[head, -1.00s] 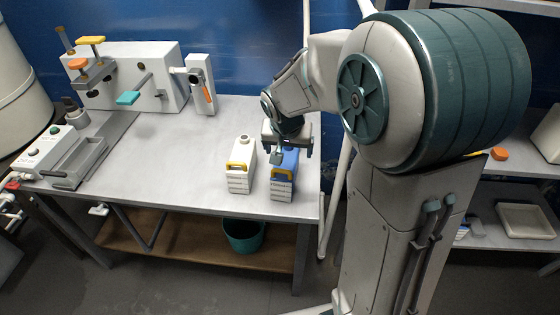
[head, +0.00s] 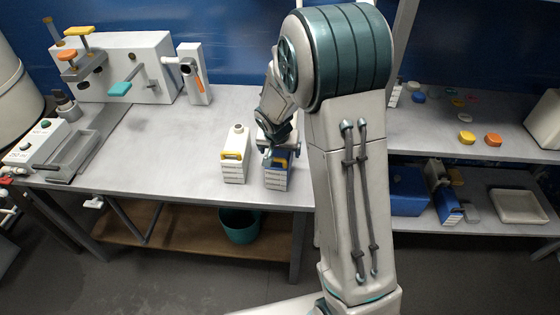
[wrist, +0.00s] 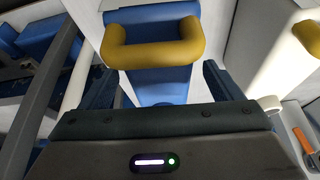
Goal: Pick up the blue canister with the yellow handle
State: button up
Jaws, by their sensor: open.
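The blue canister (head: 277,180) with a yellow handle (head: 280,162) stands upright near the front right edge of the table, its lower front pale and lined. My gripper (head: 279,149) is at its top and hides part of it. In the wrist view, the yellow handle (wrist: 152,52) and blue body (wrist: 160,85) lie straight ahead. My open gripper (wrist: 162,82) has one finger on each side of the canister's line, with nothing clamped. Whether a finger touches the canister cannot be told.
A white canister (head: 235,157) with a yellow handle stands close on the left. A shelf (head: 415,140) with small coloured items and a blue bin (head: 408,190) lies right.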

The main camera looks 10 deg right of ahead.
jog(key=shift+x, duration=2.35)
jog(key=shift+s, duration=0.1)
jog(key=shift+c, duration=0.3)
jog(key=c, duration=1.1)
